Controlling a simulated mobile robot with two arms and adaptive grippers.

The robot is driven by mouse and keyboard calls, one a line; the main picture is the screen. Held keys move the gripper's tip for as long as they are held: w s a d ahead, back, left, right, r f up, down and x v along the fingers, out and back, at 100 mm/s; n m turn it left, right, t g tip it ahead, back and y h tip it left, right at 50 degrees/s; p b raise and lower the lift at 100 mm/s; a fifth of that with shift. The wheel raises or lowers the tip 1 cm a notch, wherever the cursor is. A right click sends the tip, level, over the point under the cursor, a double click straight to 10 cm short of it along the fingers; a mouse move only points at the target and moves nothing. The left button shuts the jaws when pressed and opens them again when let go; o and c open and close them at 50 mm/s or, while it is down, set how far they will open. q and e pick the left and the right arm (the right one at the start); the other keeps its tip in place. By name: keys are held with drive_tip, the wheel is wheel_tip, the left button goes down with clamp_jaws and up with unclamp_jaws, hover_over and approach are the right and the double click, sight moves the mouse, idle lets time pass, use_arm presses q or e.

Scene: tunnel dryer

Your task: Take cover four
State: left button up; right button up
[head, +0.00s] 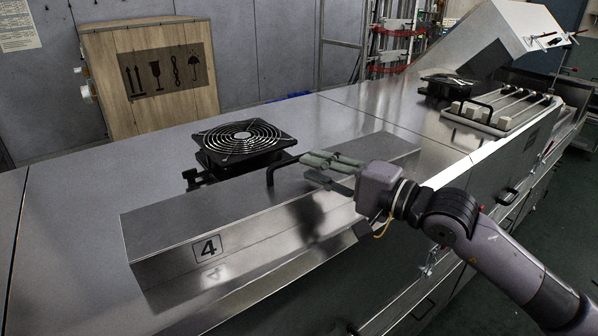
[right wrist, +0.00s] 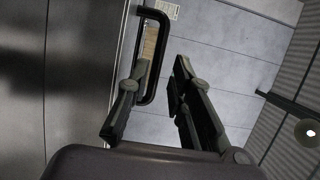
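Cover four is a long shiny metal cover (head: 165,230) marked with a black "4", lying along the dryer's front side in the head view. Its black bar handle (head: 282,164) stands on the top; its right end is hidden behind my right gripper. My right gripper (head: 318,168) is at the handle, fingers pointing left. In the right wrist view the gripper (right wrist: 160,80) is open, with one finger overlapping the loop of the handle (right wrist: 165,42) and the other outside it. I cannot tell whether a finger touches the bar. My left gripper is not in view.
A black fan (head: 240,140) stands on the metal top behind the cover. A second black unit (head: 447,86) and a section with several pale bars (head: 505,108) lie at the right, near a raised cover (head: 490,38). A wooden crate (head: 150,75) stands behind.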

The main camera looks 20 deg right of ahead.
sight(298, 160)
drive_tip(key=shift+w+a, duration=0.2)
drive_tip(key=p+x, duration=0.4)
drive_tip(key=shift+w+d+r, duration=0.1)
drive_tip(key=shift+w, duration=0.3)
drive_tip(key=shift+w+a+f, duration=0.2)
drive_tip(key=shift+w+a, duration=0.05)
drive_tip(key=shift+w, duration=0.05)
drive_tip(key=shift+s+d, duration=0.1)
drive_tip(key=shift+c, duration=0.7)
clamp_jaws()
